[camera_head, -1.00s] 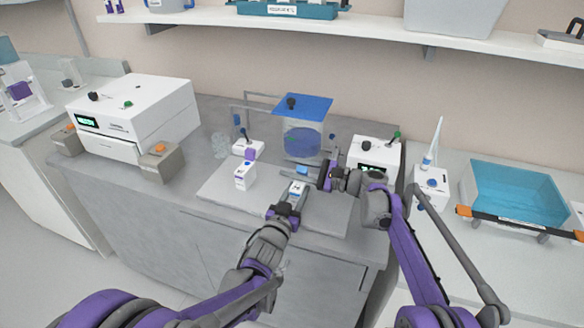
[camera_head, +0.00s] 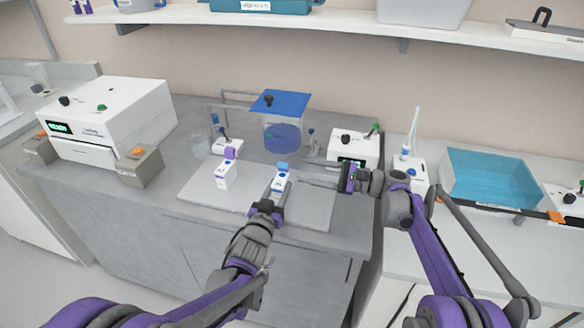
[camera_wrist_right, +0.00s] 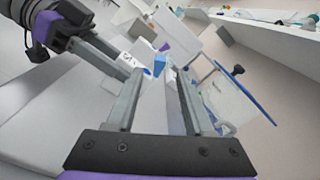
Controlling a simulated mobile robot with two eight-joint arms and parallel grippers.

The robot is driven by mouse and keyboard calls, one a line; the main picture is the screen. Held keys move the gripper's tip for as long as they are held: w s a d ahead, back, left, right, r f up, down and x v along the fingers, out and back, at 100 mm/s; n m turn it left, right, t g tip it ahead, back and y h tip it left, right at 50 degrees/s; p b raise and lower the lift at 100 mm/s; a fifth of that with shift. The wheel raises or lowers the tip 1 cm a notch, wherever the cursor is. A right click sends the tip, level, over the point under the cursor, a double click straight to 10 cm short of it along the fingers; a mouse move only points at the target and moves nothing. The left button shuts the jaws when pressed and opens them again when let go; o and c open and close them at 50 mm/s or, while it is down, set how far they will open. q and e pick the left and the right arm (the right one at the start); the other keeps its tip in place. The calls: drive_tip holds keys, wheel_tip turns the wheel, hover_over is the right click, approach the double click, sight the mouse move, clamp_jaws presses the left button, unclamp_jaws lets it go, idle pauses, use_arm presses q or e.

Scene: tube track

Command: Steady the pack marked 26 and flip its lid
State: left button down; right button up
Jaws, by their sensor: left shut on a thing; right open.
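A white pack with a blue lid (camera_head: 281,176) is on the pale mat (camera_head: 310,208). Its blue lid sits at its far end; its marking is too small to read. My left gripper (camera_head: 273,201) is shut on this pack from the near side. The blue lid also shows in the right wrist view (camera_wrist_right: 160,65), beyond my fingers. My right gripper (camera_head: 318,174) is open and empty, to the right of the pack and apart from it. A second white pack (camera_head: 226,176) with a purple lid stands to the left on the mat.
A clear container with a blue top (camera_head: 286,125) stands behind the mat. A white device (camera_head: 353,147) stands behind my right gripper. A large white machine (camera_head: 108,115) is at the left, a blue tray (camera_head: 492,178) at the right.

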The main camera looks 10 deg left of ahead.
sight(288, 167)
drive_tip(key=shift+d, duration=0.7)
drive_tip(key=shift+d, duration=0.1)
drive_tip(key=d, duration=0.4)
drive_tip(key=shift+s+d, duration=0.1)
drive_tip(key=shift+s, duration=0.05)
drive_tip(key=a, duration=1.2)
drive_tip(key=shift+w, duration=0.35)
clamp_jaws()
